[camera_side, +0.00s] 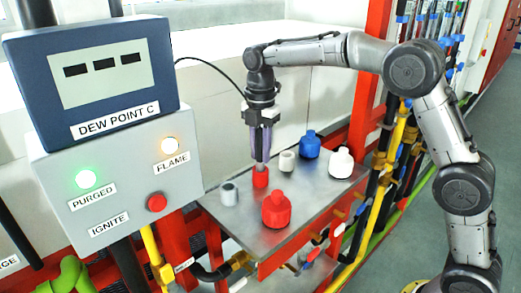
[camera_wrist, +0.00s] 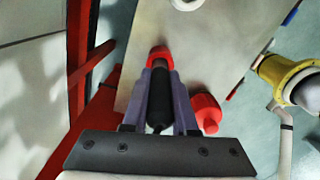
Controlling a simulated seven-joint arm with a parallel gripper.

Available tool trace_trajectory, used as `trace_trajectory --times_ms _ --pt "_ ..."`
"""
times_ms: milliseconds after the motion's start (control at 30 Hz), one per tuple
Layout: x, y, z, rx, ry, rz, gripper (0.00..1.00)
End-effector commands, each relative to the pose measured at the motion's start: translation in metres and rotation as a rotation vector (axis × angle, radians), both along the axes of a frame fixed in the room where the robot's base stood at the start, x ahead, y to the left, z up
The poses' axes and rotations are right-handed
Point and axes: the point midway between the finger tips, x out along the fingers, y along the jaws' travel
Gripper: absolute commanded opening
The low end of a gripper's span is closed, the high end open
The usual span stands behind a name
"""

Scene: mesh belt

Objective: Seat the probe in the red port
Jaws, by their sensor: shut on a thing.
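The red port (camera_side: 260,181) is a short red collar standing on the metal plate, and it also shows in the wrist view (camera_wrist: 160,54). My gripper (camera_side: 261,150), with purple fingers, is upright directly above it and shut on the probe. The probe (camera_wrist: 159,98) is a dark cylinder between the fingers in the wrist view. Its grey lower end (camera_side: 260,167) meets the top of the red port in the side view. I cannot tell how deep the tip sits, as the collar hides it.
A larger red cap-like piece (camera_side: 276,210) stands in front, close to the right finger in the wrist view (camera_wrist: 206,112). A grey port (camera_side: 229,194), a white port (camera_side: 287,162), a blue piece (camera_side: 310,147) and a white piece (camera_side: 341,163) stand on the metal plate (camera_side: 310,193).

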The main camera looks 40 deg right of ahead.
Motion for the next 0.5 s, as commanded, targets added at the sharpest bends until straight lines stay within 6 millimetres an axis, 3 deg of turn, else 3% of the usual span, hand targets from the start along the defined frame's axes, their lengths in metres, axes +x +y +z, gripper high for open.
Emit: trace_trajectory --times_ms 267,300,433,500 --pt "0.0000 0.0000 -0.0029 0.000 -0.001 0.000 0.00" --pt "0.0000 0.0000 -0.0027 0.000 0.000 0.000 0.33" --pt "0.0000 0.0000 -0.0027 0.000 0.000 0.000 0.56" --pt "0.0000 0.0000 -0.0026 0.000 0.000 0.000 0.56"
